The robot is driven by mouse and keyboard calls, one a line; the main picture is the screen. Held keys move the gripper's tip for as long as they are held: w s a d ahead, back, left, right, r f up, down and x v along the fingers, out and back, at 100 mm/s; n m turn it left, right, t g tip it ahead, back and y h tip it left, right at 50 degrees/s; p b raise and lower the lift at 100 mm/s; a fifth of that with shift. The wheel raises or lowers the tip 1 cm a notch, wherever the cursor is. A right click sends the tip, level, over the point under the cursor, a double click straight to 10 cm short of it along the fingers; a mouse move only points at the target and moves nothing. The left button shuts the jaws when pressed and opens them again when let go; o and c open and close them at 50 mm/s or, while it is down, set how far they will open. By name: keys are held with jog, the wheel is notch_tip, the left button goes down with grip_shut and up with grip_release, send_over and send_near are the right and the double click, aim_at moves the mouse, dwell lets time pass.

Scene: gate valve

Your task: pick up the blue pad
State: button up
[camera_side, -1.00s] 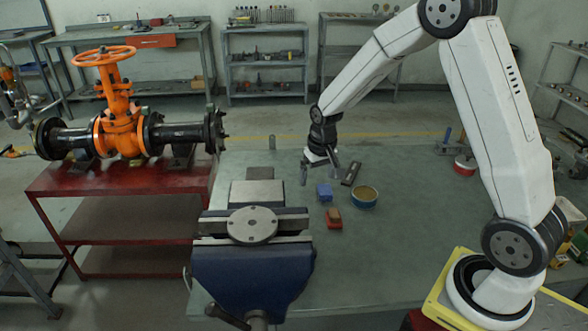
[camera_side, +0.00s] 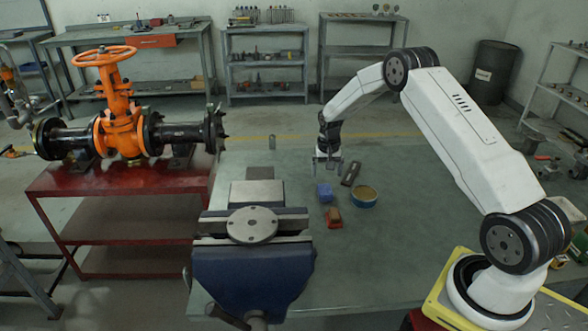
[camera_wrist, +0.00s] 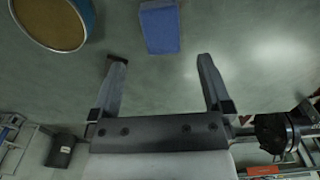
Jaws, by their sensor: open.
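The blue pad (camera_side: 324,192) is a small blue block lying on the grey-green table. In the wrist view the blue pad (camera_wrist: 160,27) is at the top middle, ahead of the fingertips and between their lines. My gripper (camera_side: 328,167) is close behind the pad in the side view, pointing down. In the wrist view my gripper (camera_wrist: 162,62) has its two fingers spread wide with nothing between them. The pad is apart from both fingers.
A round tin with a blue side (camera_side: 363,196) stands right of the pad. A red-and-brown block (camera_side: 333,217) lies in front of it, and a dark flat bar (camera_side: 351,173) lies behind right. A blue vise (camera_side: 252,265) stands front left. The table (camera_side: 420,215) is clear to the right.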

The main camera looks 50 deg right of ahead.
aim_at(325, 189)
jog(key=shift+f, duration=1.3)
jog(key=shift+f, duration=0.15)
jog(key=shift+w+f, duration=0.15)
jog(key=shift+f, duration=2.3)
jog(key=c, duration=1.2)
